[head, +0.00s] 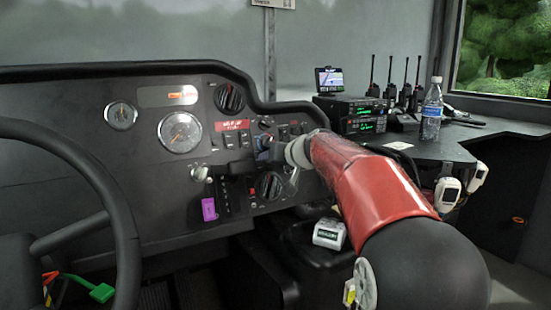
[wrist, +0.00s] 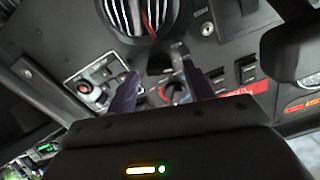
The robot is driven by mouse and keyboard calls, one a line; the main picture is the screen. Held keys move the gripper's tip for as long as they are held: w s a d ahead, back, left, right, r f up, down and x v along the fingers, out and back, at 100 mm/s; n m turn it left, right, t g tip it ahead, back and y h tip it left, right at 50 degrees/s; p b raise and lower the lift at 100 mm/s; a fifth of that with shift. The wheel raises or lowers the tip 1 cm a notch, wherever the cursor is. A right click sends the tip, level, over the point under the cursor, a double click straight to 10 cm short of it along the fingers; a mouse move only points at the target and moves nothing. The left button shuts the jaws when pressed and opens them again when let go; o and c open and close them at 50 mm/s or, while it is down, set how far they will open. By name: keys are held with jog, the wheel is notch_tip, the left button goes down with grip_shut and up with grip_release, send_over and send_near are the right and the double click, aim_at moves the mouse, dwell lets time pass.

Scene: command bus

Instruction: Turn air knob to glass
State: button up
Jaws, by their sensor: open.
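In the wrist view a dark round knob (wrist: 172,92) with a coloured dial around it shows between the fingers of my gripper (wrist: 163,76). It appears to be the air knob; its markings are too small to read. My gripper is open, one finger on each side of the knob, and I cannot tell whether either touches it. In the head view my gripper (head: 272,154) is at the dashboard (head: 160,215), right of the switches. There the wrist and fingers largely hide the knob.
A round vent (wrist: 140,14) is close to the fingers, with a red button (wrist: 86,88) to their left. The steering wheel (head: 125,225) stands at the left. A water bottle (head: 432,110) and radios (head: 362,115) are on the right-hand counter (head: 435,150).

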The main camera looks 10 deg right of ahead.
jog(key=shift+w+a, duration=0.1)
jog(key=shift+w, duration=0.1)
jog(key=shift+c, duration=0.3)
jog(key=c, duration=0.9)
jog(key=shift+m, duration=0.3)
jog(key=shift+s+d+f+m+p, duration=0.1)
jog(key=shift+m+p, duration=0.15)
jog(key=shift+m, duration=2.6)
jog(key=shift+w+d+f+m+p, duration=0.15)
jog(key=shift+m+p, duration=0.15)
jog(key=shift+m, duration=2.5)
jog(key=shift+s+a+f+m+p, duration=0.15)
jog(key=shift+m+p, duration=0.1)
jog(key=shift+m, duration=2.6)
jog(key=shift+d, duration=0.1)
